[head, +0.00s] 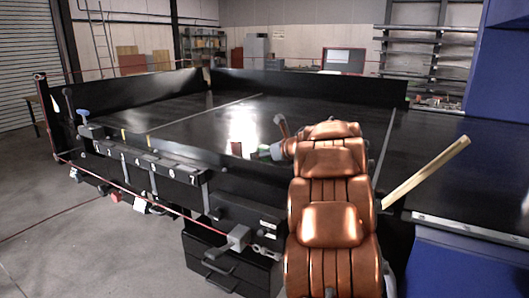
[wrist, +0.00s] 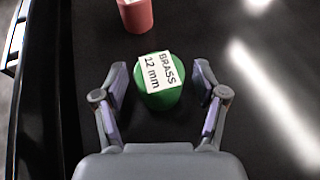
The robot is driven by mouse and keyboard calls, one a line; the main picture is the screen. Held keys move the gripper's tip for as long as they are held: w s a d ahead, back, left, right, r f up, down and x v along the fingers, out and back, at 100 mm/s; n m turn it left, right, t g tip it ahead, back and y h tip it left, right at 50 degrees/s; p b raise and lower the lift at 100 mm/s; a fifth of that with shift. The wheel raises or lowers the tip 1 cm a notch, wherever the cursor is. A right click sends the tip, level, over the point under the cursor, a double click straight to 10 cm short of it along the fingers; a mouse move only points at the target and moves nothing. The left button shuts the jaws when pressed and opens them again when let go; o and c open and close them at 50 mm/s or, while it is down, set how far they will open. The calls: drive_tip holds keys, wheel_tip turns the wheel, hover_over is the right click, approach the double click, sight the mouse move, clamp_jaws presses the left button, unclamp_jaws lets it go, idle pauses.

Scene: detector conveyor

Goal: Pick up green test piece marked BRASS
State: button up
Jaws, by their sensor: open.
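The green test piece (wrist: 164,99) is a short round piece with a white label on top reading BRASS 12 mm. In the wrist view it stands on the dark belt between the fingers of my gripper (wrist: 160,80), with a gap on both sides. My gripper is open and empty, its two fingers to the left and right of the piece.
A red piece (wrist: 136,15) with a white label stands just beyond the green one in the wrist view. Black side walls (head: 310,86) bound the belt at the back. A row of numbered black blocks (head: 150,166) lines the front edge.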

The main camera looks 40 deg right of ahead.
drive_tip(key=shift+c, duration=0.2)
drive_tip(key=c, duration=1.2)
